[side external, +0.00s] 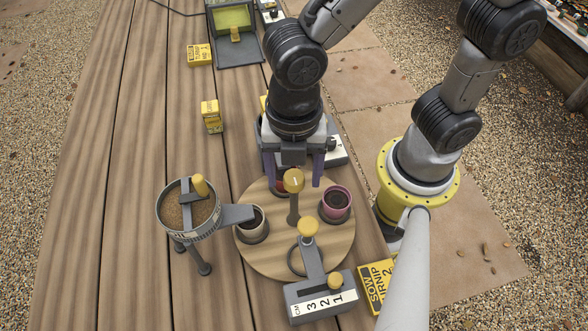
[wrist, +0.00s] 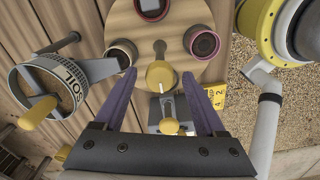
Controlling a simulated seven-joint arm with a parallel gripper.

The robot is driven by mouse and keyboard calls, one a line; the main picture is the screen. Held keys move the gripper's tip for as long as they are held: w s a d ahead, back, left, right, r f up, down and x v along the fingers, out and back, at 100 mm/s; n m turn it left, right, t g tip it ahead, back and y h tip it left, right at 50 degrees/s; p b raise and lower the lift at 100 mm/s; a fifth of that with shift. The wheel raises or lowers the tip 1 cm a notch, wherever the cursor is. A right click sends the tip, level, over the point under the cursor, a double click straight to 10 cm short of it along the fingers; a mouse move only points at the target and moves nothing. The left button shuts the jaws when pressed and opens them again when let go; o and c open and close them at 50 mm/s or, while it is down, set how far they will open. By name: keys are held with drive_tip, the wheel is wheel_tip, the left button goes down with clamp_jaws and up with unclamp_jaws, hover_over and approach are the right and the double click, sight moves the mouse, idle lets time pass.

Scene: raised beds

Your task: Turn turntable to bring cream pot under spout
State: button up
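The round wooden turntable (side external: 274,262) carries a cream pot (side external: 258,231) at its left, a pink pot (side external: 335,203) at its right and a red pot (side external: 279,187) at the back, partly hidden. The grey spout (side external: 236,214) of the soil hopper (side external: 187,208) reaches to the cream pot and overlaps its rim; the wrist view also shows the spout (wrist: 103,68) at the edge of the cream pot (wrist: 121,52). A yellow-topped post (side external: 293,179) stands on the turntable. My gripper (wrist: 160,73) is open, its purple fingers on either side of the post's yellow top, with gaps visible.
A grey block marked CM 3 2 1 (side external: 320,298) stands at the turntable's front, its yellow-knobbed arm (side external: 309,228) reaching over the disc. A yellow turnip packet (side external: 374,284) lies at right. Other yellow boxes (side external: 212,116) stand farther back. The planks at left are clear.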

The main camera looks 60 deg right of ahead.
clamp_jaws()
drive_tip(key=shift+m, duration=0.4)
drive_tip(key=m, duration=0.8)
drive_tip(key=shift+r, duration=0.1)
drive_tip(key=m, duration=0.5)
drive_tip(key=shift+w, duration=0.1)
drive_tip(key=shift+m, duration=1.9)
